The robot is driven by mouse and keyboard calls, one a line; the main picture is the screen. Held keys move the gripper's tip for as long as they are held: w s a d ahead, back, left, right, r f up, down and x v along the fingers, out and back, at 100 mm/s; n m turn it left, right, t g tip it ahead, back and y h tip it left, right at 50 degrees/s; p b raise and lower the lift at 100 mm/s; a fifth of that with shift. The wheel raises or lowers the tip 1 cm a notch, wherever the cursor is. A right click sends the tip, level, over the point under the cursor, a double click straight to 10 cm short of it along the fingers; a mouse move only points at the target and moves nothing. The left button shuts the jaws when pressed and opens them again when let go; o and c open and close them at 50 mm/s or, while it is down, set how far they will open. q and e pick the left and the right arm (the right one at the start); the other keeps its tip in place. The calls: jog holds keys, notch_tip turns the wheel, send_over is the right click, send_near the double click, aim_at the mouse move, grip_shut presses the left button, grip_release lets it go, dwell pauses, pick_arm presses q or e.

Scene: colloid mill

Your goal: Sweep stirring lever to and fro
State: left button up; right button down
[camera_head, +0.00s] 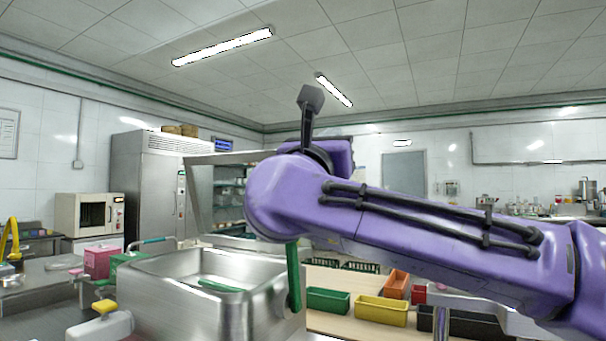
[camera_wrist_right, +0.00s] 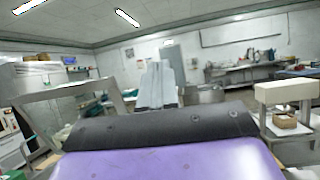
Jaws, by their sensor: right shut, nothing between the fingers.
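A steel hopper (camera_head: 165,300) with an open top stands at the lower left of the head view. A green upright bar (camera_head: 293,278), which looks like the stirring lever, stands at its right wall; its upper end is hidden behind my purple right arm. A green strip (camera_head: 218,286) lies inside the hopper. My right arm crosses the head view from the right, above and in front of the bar, and hides its gripper's fingers there. My left gripper is not in view.
Green (camera_head: 328,300), yellow (camera_head: 381,311) and orange (camera_head: 397,284) bins sit on a table right of the hopper. A pink box (camera_head: 101,261) and a yellow-topped knob (camera_head: 105,306) are at left. A steel cabinet (camera_head: 147,190) stands behind.

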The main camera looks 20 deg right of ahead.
jog(key=w+d+r+n+y+p, duration=0.1)
jog(key=w+d+r+p, duration=0.15)
jog(key=d, duration=0.55)
jog(key=w+d+r+n+p, duration=0.1)
jog(key=w+d+r+p, duration=0.15)
jog(key=d, duration=0.45)
jog(key=w+d+f+n+t+y+p, duration=0.3)
jog(key=w+d+n+y+p, duration=0.45)
jog(key=d+n, duration=0.2)
notch_tip(320, 180, down, 7)
jog(key=w+n+y+p, duration=0.2)
jog(key=n+y+p, duration=0.1)
jog(key=n+y, duration=0.9)
jog(key=s+a+f+n+g+y, duration=0.85)
jog(key=a+n+g+y, duration=0.25)
jog(key=n, duration=0.7)
pick_arm(q)
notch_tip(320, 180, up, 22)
jog(key=p, duration=0.3)
pick_arm(e)
jog(key=s+a+x, duration=0.1)
jog(key=s+x, duration=0.1)
jog(key=x, duration=1)
jog(key=shift+s+a, duration=0.2)
jog(key=shift+a, duration=0.1)
